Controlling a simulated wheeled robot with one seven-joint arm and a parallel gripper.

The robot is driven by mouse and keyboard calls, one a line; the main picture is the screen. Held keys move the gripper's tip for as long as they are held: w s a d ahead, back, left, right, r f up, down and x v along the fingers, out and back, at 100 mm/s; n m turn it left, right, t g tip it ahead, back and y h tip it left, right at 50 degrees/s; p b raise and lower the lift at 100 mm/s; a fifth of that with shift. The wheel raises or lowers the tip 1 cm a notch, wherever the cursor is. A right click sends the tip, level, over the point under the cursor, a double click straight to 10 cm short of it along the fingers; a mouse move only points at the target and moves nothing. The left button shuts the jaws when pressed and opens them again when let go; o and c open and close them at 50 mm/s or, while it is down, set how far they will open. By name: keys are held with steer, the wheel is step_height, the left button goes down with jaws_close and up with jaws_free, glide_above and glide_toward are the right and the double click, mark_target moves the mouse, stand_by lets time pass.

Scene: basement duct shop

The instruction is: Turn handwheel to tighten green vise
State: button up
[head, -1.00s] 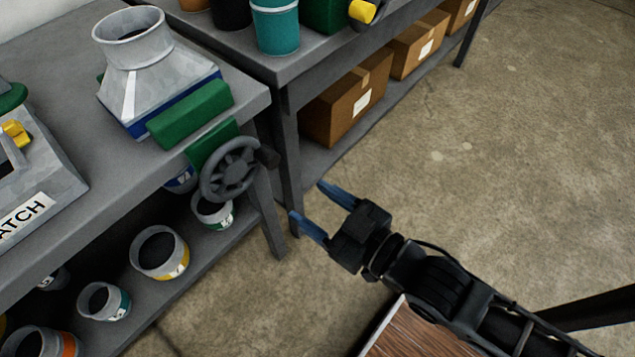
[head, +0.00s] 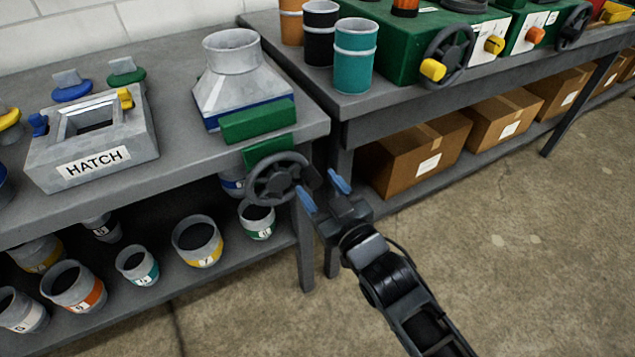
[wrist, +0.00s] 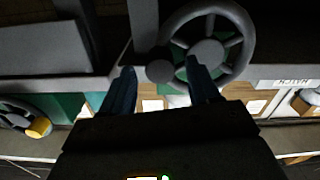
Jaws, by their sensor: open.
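The green vise (head: 258,121) is fixed at the front right corner of the left bench, with a grey metal funnel-shaped duct piece (head: 238,84) with a blue base edge behind its jaw. Its dark grey handwheel (head: 277,180) hangs below the bench edge and has a dark knob on its right rim. My gripper (head: 322,190) is open and empty, just right of the knob, with blue fingertips. In the wrist view, the handwheel (wrist: 233,62) is ahead and the knob (wrist: 159,71) shows between the fingers (wrist: 160,85). I cannot tell whether they touch it.
A hatch block (head: 110,150) stands on the left bench, and numbered pots (head: 197,243) line its lower shelf. The right bench carries drums (head: 355,58) and a green machine with another wheel (head: 447,55). Boxes (head: 415,150) sit below it. The floor at right is clear.

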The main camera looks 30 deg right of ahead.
steer(key=shift+w, duration=0.85)
steer(key=shift+c, duration=0.2)
jaws_close()
